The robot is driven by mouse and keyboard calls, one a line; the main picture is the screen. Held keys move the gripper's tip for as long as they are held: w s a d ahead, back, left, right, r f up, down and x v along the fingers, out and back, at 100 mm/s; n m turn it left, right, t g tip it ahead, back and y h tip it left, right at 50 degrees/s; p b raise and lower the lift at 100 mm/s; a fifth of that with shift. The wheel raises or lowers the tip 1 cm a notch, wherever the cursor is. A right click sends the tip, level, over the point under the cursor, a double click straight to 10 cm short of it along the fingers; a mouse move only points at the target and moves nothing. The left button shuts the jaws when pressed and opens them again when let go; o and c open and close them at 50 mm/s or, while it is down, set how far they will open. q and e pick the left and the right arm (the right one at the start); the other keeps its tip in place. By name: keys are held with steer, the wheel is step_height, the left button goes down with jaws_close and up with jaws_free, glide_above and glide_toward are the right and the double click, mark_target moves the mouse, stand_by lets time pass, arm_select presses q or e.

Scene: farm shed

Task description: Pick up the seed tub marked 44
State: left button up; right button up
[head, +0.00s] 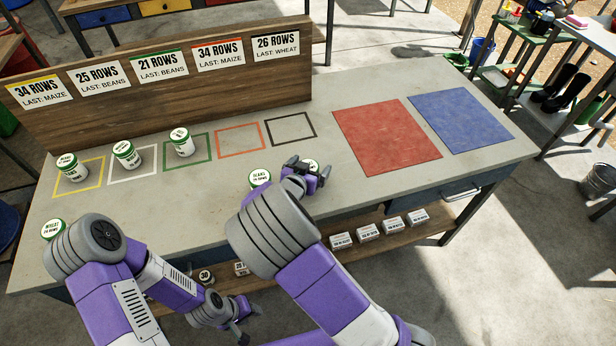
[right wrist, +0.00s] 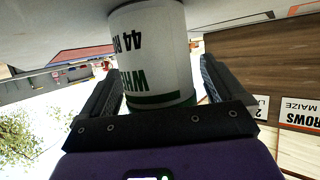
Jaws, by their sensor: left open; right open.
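The seed tub marked 44 (right wrist: 150,50) is white with a green band and shows upside down in the right wrist view, with "WHEAT" partly readable. My right gripper (right wrist: 160,95) is open, with one finger on each side of the tub. Gaps show between the fingers and the tub's sides. In the head view, only a bit of this tub's lid (head: 310,164) shows, as my right gripper (head: 307,173) hides most of it. My left gripper (head: 248,328) is open and empty, low in front of the table's near edge.
A beans tub (head: 260,177) stands just left of my right gripper. Another tub (head: 53,230) stands at the table's left. Three tubs stand on the yellow (head: 84,188), white and green outlined squares. The orange (head: 239,138) and black squares, red mat (head: 385,135) and blue mat (head: 460,118) are empty.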

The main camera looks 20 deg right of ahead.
steer(key=shift+w, duration=0.1)
steer(key=shift+c, duration=0.4)
steer(key=c, duration=1.1)
